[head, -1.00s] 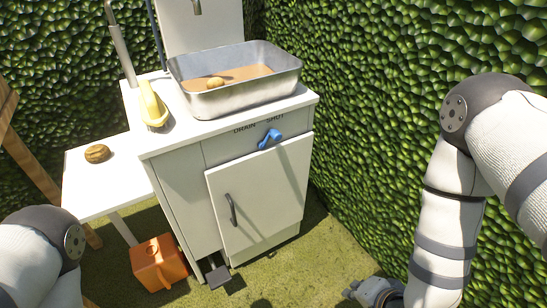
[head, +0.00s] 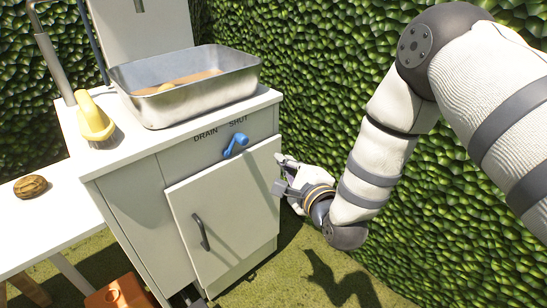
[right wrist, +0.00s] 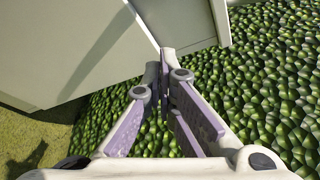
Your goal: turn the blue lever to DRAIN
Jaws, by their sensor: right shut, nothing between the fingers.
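The blue lever (head: 235,144) is on the upper front panel of the white cabinet (head: 222,210). The word DRAIN is printed to its left and SHUT to its right. The lever's knob is toward the upper right and its other end toward the lower left. My right gripper (head: 281,172) is beside the cabinet door's right edge, lower than the lever and to its right, apart from it. In the right wrist view its fingers (right wrist: 165,60) meet at the tips with nothing between them. The lever does not show there. My left gripper is out of view.
A metal basin (head: 190,98) with brown liquid sits on the cabinet top. A yellow object (head: 93,120) stands left of it. A brown striped round thing (head: 31,187) lies on the white side table (head: 40,225). An orange container (head: 120,293) is below. A green hedge (head: 330,70) stands close on the right.

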